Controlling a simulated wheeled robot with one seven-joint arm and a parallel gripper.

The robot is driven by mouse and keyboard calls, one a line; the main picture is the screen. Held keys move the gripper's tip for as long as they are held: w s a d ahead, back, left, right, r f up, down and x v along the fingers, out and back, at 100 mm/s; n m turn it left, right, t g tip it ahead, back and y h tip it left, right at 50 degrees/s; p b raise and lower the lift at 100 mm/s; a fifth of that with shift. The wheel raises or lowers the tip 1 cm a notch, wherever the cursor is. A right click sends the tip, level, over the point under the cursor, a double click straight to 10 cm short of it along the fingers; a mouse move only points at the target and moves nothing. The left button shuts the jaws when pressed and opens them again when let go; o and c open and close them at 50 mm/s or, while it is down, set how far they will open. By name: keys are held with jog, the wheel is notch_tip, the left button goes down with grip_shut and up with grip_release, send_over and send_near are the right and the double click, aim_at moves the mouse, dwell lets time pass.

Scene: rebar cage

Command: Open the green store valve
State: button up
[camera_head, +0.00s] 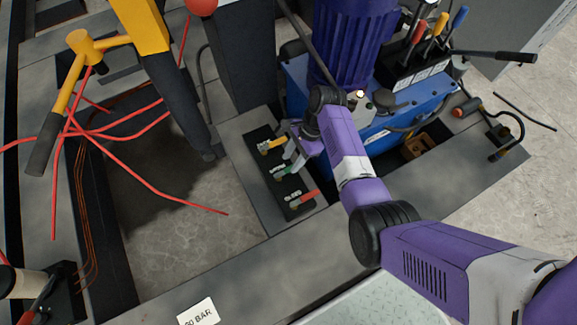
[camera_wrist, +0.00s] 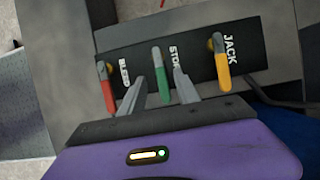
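The green store valve lever (camera_wrist: 162,88) is on a black panel (camera_wrist: 200,62) beside its partly hidden white label, in the middle of three levers. It also shows in the head view (camera_head: 281,171). My gripper (camera_wrist: 158,76) is open, with one finger on each side of the green lever. I see gaps between the fingers and the lever, and cannot tell if either touches. In the head view my gripper (camera_head: 291,158) is over the panel and partly hides it.
A red BLEED lever (camera_wrist: 106,90) is left of the green one and a yellow JACK lever (camera_wrist: 221,67) right, both close to my fingers. A blue power unit (camera_head: 350,130) stands behind my arm. Red bars (camera_head: 150,191) and a yellow-handled tool (camera_head: 75,75) are at left.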

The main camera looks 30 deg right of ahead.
aim_at(286, 171)
jog(key=shift+b+x, duration=0.55)
jog(key=shift+x, duration=1.3)
grip_shut()
